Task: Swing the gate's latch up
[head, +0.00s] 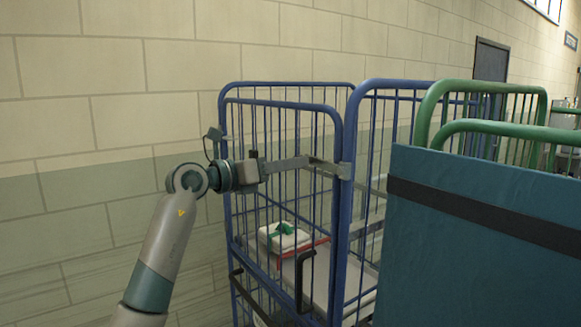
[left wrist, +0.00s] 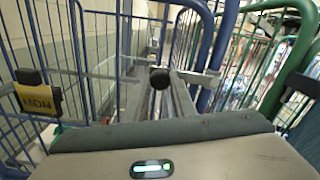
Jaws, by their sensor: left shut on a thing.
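The gate (head: 281,112) is a blue barred panel on the front of a blue roll cage. Its latch (head: 318,163) is a flat grey metal bar running level across the gate's upper part to the right post. My left gripper (head: 262,169) comes in from the left and is shut at the bar's left end, by a small black knob (head: 253,154). In the left wrist view, a round black knob (left wrist: 159,78) shows just beyond the grey gripper body, which hides most of the grip. My right gripper is not in view.
A white and green packet (head: 283,238) lies inside the cage. A second blue cage frame (head: 400,84) and green frames (head: 480,86) with a teal panel (head: 480,220) stand to the right. A yellow tag (left wrist: 38,99) hangs on bars. A block wall is behind.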

